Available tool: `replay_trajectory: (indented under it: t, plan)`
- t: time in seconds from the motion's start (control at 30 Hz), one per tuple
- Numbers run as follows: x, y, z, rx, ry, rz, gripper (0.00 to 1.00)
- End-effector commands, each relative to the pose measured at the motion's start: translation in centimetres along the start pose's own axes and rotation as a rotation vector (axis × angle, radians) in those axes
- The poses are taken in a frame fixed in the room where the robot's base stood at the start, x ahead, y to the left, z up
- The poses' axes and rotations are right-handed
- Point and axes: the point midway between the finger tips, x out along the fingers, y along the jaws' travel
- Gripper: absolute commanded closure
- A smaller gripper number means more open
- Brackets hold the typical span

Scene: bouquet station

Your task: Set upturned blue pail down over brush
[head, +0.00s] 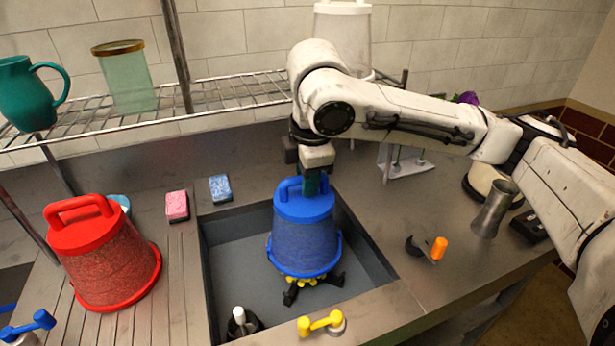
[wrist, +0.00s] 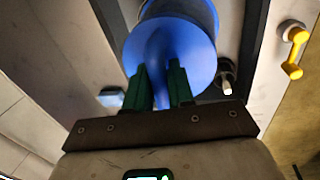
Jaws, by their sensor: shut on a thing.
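The blue pail (head: 305,232) is upside down over the sink, with its closed end and blue handle (head: 290,186) at the top. My gripper (head: 312,186) is shut on that handle from above. In the wrist view the green fingers (wrist: 160,80) stand on either side of the handle on the pail (wrist: 190,50). A yellow, bristly thing with black feet (head: 290,296) shows under the pail's rim, mostly hidden. I cannot tell whether it is the brush, or whether the rim touches it. A white-topped thing in a black base (head: 240,318) stands at the sink's front.
The sink (head: 235,262) has clear floor left of the pail. A red upturned pail (head: 105,255) stands on the left drainer. Pink (head: 177,206) and blue (head: 220,188) sponges lie behind. A yellow tap handle (head: 322,323) is at the front edge; a metal vase (head: 492,212) stands right.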

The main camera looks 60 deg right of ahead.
Motion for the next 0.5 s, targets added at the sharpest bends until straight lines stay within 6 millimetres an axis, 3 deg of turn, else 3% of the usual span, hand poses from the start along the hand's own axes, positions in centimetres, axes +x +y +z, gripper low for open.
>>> replay_trajectory:
  t: [0.5]
  plan:
    - [1.5, -0.3, 0.0, 0.000, 0.001, 0.000, 1.00]
